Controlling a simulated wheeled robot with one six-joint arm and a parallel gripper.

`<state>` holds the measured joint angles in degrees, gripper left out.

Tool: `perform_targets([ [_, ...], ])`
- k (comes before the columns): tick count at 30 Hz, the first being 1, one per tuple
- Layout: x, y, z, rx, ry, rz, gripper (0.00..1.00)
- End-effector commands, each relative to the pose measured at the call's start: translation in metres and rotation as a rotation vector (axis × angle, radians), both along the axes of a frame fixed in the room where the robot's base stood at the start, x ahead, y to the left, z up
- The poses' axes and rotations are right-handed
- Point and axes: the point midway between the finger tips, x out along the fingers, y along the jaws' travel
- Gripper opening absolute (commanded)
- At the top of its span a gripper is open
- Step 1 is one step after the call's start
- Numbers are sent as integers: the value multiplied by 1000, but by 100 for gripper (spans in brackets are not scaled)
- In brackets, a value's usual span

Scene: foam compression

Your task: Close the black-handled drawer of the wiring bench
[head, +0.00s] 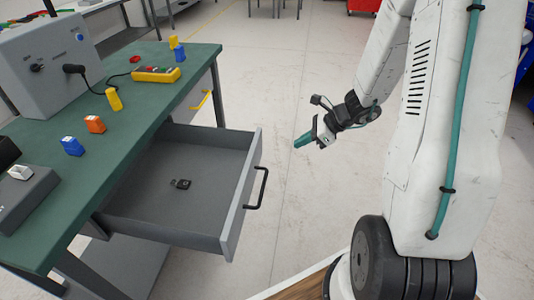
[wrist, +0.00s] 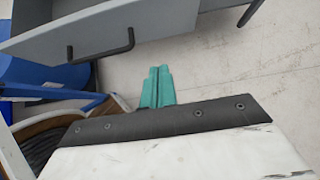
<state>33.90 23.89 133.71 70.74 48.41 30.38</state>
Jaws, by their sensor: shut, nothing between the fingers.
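The grey drawer (head: 150,200) of the green-topped wiring bench (head: 140,110) is pulled well out. Its front panel (head: 240,195) carries a black bar handle (head: 257,188) on the side facing me. A small dark object (head: 180,184) lies inside the drawer. In the wrist view the drawer front (wrist: 150,25) and black handle (wrist: 102,52) show at the upper left. My gripper (head: 304,140) is to the right of the drawer, apart from it, with its teal fingers together and empty. In the wrist view the fingers (wrist: 157,87) point towards the drawer front without visible contact.
Another drawer with a yellow handle (head: 201,100) sits farther along the bench and looks closed. On the bench top are a grey box (head: 45,60), a yellow meter (head: 156,74) and several small coloured blocks. Pale floor (head: 310,210) is clear between bench and arm.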

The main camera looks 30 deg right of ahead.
Motion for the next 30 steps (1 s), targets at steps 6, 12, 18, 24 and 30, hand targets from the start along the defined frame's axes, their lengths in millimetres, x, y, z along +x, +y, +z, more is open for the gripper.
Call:
perform_targets([
  [6, 11, 15, -21, 5, 6, -5, 0],
  [12, 28, 41, -52, 5, 7, -4, 0],
  [18, 47, 66, -71, 2, 2, 0, 0],
  [24, 61, 84, -71, 0, 1, -2, 0],
  [30, 65, 89, -70, 1, 1, -4, 0],
])
